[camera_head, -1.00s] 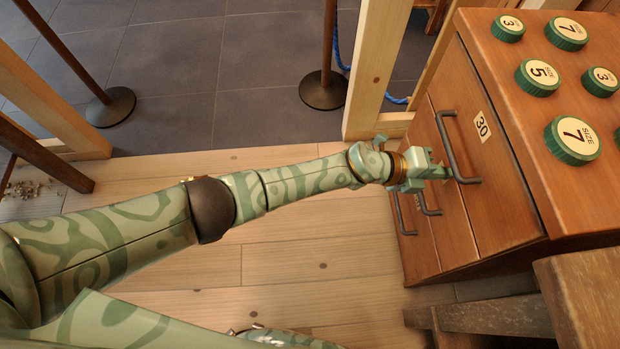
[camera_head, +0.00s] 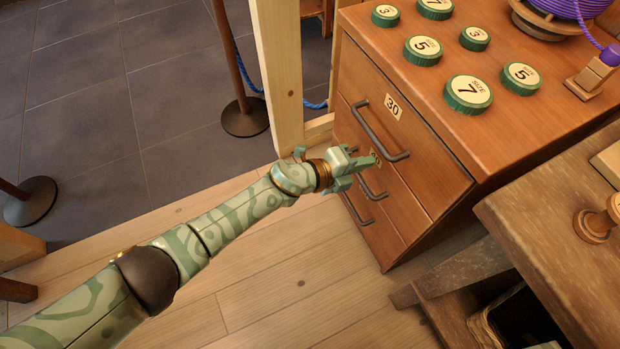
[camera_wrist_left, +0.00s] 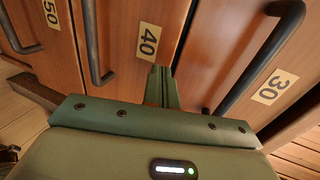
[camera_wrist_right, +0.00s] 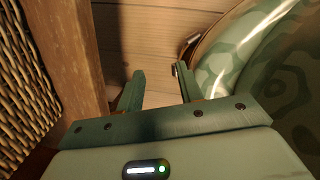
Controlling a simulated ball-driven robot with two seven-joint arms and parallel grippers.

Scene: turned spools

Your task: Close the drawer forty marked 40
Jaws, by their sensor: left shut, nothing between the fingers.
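Drawer forty (camera_head: 403,207) is the middle drawer of a brown wooden cabinet. Its label 40 (camera_wrist_left: 148,40) and dark bar handle (camera_wrist_left: 92,42) show in the left wrist view. The front looks close to flush with its neighbours; I cannot tell if a small gap remains. My left gripper (camera_head: 372,160) is shut and empty, its fingertips (camera_wrist_left: 161,70) at the drawer front beside the label; contact is unclear. My right gripper (camera_wrist_right: 158,85) is open and empty above the wooden floor, away from the cabinet.
Drawer 30 (camera_head: 425,165) lies above and drawer 50 (camera_wrist_left: 45,60) below, each with a bar handle. Green size caps (camera_head: 468,94) stand on the cabinet top. A worn wooden bench (camera_head: 530,220) is at right. In the right wrist view, a wooden post (camera_wrist_right: 80,60) and wicker (camera_wrist_right: 22,90) are close.

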